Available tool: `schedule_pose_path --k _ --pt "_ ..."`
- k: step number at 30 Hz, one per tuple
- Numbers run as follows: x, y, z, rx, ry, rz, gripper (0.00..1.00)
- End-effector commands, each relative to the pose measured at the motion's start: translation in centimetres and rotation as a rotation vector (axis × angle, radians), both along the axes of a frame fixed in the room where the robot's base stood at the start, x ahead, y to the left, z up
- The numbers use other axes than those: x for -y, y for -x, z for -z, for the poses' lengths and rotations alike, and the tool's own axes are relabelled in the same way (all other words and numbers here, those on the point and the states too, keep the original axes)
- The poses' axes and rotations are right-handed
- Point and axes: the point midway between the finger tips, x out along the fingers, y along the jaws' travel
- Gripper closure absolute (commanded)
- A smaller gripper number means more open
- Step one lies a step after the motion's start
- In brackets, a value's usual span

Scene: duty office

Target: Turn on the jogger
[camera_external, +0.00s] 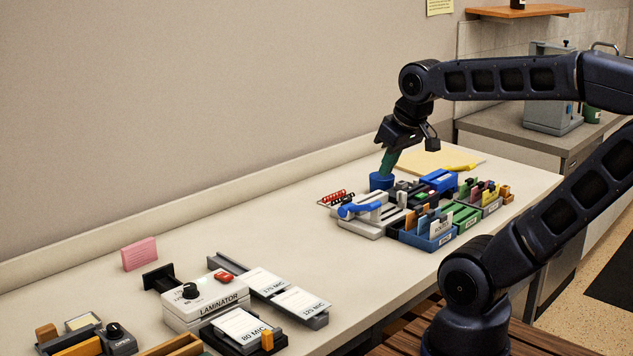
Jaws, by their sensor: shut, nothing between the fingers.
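No part carries a readable jogger label. A small dark grey unit with a black knob (115,332) stands at the lower left, partly cut off by the picture's bottom edge; I cannot tell for sure whether it is the jogger.
A white laminator (196,297) with a knob and red switch stands beside the grey unit, with labelled pouch trays (325,318) to its right. A pink block (139,254) stands behind. Several file trays (428,243) and a blue-handled punch (368,218) crowd the right. The counter's middle is clear.

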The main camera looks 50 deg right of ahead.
Motion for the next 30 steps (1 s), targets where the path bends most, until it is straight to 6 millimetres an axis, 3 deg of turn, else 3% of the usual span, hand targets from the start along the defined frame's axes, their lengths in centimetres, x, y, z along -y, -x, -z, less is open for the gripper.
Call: schedule_pose_path --k 5,14,23,30 --pt "-1.4 -1.6 -0.4 -0.018 -0.01 -0.007 1.0" --pt "-6.4 -5.9 -1.1 -0.068 -0.033 -0.01 1.0" --pt "-13.0 -9.4 -1.0 -0.114 -0.044 -0.009 1.0" --pt "-19.4 -11.3 -0.3 -0.146 -0.044 -0.008 1.0"
